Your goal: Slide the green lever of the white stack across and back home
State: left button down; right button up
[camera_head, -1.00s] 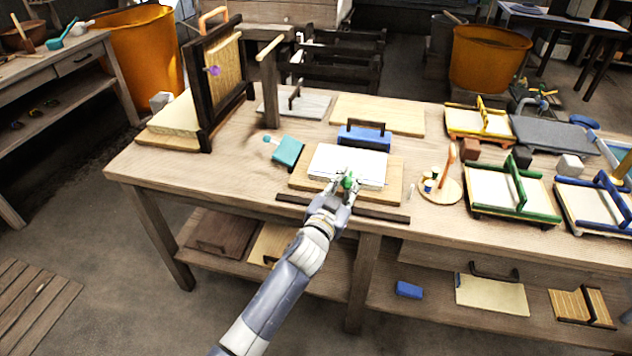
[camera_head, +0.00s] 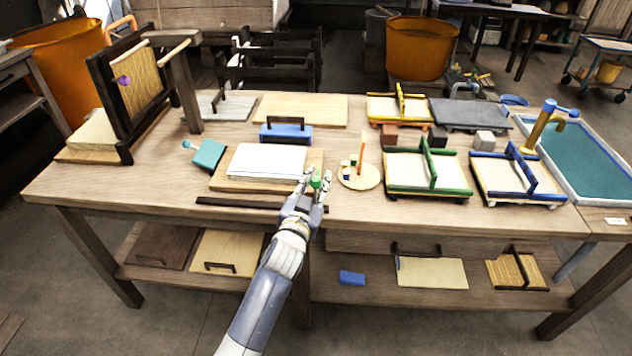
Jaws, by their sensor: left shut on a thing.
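The white stack (camera_head: 267,160) lies flat on a wooden board (camera_head: 226,183) near the front of the workbench. The small green lever (camera_head: 316,179) is at the front right of the stack, by the board's right end. My left gripper (camera_head: 313,187) is shut on the green lever, with its fingers on either side of it. The fingers hide the lever's lower part and where it meets the board. My right gripper is not in view.
A dark strip (camera_head: 238,204) lies along the bench's front edge. A round wooden dish (camera_head: 370,180) with small pots stands just right of my gripper. A blue handled block (camera_head: 286,134) is behind the stack, and a teal tool (camera_head: 208,154) lies to its left.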

pick_arm(q)
jog(key=c, duration=1.3)
grip_release()
jog(key=shift+d, duration=0.25)
jog(key=shift+c, duration=0.2)
jog(key=shift+o, duration=0.2)
jog(key=shift+d, duration=0.1)
jog(key=shift+s+a, duration=0.25)
jog(key=shift+s, duration=0.2)
jog(key=v, duration=1.1)
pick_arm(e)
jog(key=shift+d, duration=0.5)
